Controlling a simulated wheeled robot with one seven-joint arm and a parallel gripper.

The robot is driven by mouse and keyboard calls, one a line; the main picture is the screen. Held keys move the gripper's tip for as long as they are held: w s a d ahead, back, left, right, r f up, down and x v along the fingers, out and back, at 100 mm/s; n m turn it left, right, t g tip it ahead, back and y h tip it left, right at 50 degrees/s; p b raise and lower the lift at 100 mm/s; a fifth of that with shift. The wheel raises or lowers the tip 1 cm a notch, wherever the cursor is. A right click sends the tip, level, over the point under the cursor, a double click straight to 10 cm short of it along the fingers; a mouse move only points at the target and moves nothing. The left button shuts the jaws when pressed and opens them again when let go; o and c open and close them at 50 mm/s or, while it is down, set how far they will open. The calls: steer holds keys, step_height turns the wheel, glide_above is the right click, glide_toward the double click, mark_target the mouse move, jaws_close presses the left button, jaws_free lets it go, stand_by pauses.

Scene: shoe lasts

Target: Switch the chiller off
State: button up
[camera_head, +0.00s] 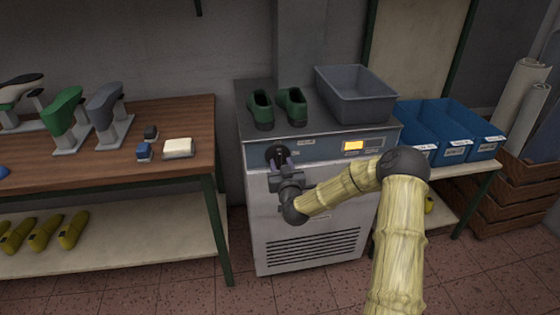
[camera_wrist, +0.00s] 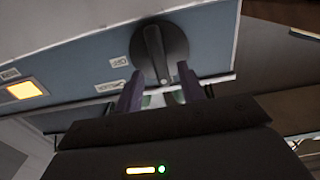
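The chiller (camera_head: 310,215) is a grey cabinet with a blue control panel on its upper front. A round black rotary switch (camera_head: 278,155) sits at the panel's left end. In the wrist view the switch (camera_wrist: 156,54) has a raised bar grip, nearly upright in the picture, with small labels beside it. A lit amber display (camera_head: 352,146) is on the panel's right; it also shows in the wrist view (camera_wrist: 24,90). My gripper (camera_wrist: 160,75) is open, its two purple fingers pointing at the switch, one toward each side of the bar. I cannot tell whether they touch it.
Green shoes (camera_head: 290,106) and a grey bin (camera_head: 355,95) stand on the chiller. A wooden workbench (camera_head: 190,120) with shoe lasts is on the left. Blue bins (camera_head: 470,135) sit on a shelf to the right. Red tiled floor is free in front.

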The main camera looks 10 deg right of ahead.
mark_target(279, 159)
steer(key=shift+w, duration=1.35)
jaws_close()
